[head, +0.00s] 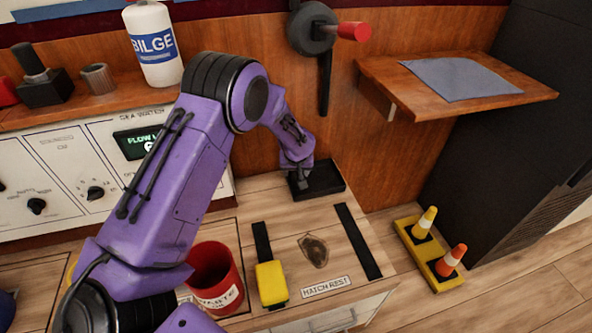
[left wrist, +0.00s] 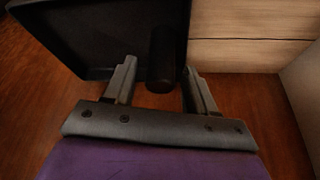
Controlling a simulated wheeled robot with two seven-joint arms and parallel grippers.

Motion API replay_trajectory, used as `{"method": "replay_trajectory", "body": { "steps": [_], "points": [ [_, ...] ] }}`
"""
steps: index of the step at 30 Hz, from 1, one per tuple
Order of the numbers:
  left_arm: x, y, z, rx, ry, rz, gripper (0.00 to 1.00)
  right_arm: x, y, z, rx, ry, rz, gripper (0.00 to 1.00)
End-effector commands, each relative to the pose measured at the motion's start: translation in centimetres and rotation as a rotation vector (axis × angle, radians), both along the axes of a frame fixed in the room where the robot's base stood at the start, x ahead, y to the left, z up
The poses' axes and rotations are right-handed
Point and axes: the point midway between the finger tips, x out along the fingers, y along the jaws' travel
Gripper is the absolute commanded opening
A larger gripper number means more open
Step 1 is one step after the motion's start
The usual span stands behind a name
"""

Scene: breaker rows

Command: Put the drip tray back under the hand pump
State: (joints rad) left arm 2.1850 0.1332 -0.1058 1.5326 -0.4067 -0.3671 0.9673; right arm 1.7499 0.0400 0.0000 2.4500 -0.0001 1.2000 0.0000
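The drip tray (head: 327,180) is black and shallow, and sits at the back of the wooden worktop against the wall. In the left wrist view the tray (left wrist: 95,30) fills the upper left, with a dark round handle (left wrist: 162,55) sticking out. My left gripper (head: 302,184) is at the tray's left part. In the left wrist view its two fingers (left wrist: 160,72) stand apart on either side of the handle, with a gap visible on both sides. The hand pump (head: 312,28) is on the wall above the tray, with a red grip. My right gripper is not in view.
A red bucket (head: 215,275) and a yellow block (head: 271,283) stand at the worktop's front. A wall shelf (head: 400,70) with a grey cloth juts out at right. A white BILGE bottle (head: 154,45) stands behind my arm. Small cones (head: 452,261) are on a yellow base at right.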

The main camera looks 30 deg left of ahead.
Motion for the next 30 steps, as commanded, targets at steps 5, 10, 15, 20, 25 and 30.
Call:
{"method": "replay_trajectory", "body": {
  "steps": [5,10,15,20,25,30],
  "points": [
    [0.0,0.0,0.0,0.0,0.0,0.0,0.56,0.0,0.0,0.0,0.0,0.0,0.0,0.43],
    [-0.2,-0.3,1.6,0.0,-0.002,0.0,0.56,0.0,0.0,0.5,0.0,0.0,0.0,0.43],
    [-1.6,-1.2,5.8,0.0,-0.004,0.0,0.56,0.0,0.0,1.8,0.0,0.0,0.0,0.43],
    [-2.9,-2.0,9.2,0.0,-0.002,0.0,0.56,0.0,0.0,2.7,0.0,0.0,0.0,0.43],
    [-3.7,-2.5,11.1,0.0,-0.001,0.001,0.56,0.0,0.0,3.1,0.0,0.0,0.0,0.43],
    [-3.9,-2.6,11.4,0.0,0.0,0.001,0.56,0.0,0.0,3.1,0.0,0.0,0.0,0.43]
  ]
}}
